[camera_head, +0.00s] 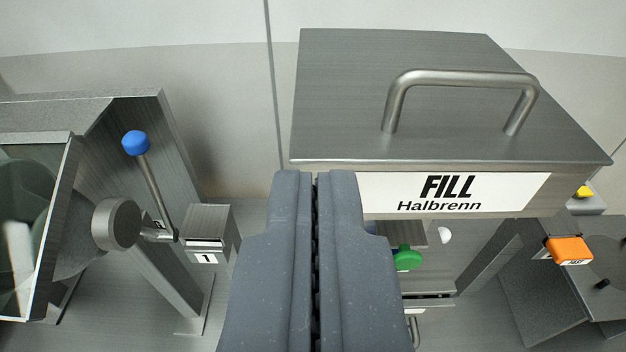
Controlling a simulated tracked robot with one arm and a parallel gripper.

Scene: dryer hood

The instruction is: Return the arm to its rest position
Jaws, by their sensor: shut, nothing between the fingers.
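My gripper (315,178) reaches up from the bottom middle of the view. Its two grey fingers lie side by side, shut, with nothing between them. The fingertips show in front of the lower left corner of a brushed metal hood (400,60) with a bar handle (460,78) on its top. The hood's front carries a white label (520,190) reading "FILL Halbrenn". The fingers cover the label's left end and part of what is below. I cannot tell how far the fingertips are from the hood.
At left stands a metal housing (150,120) with a blue-knobbed lever (136,143) and a small block marked 1 (207,225). A green knob (407,260) and a white knob (445,235) sit under the hood. An orange part (569,251) and a yellow one (584,191) are at right.

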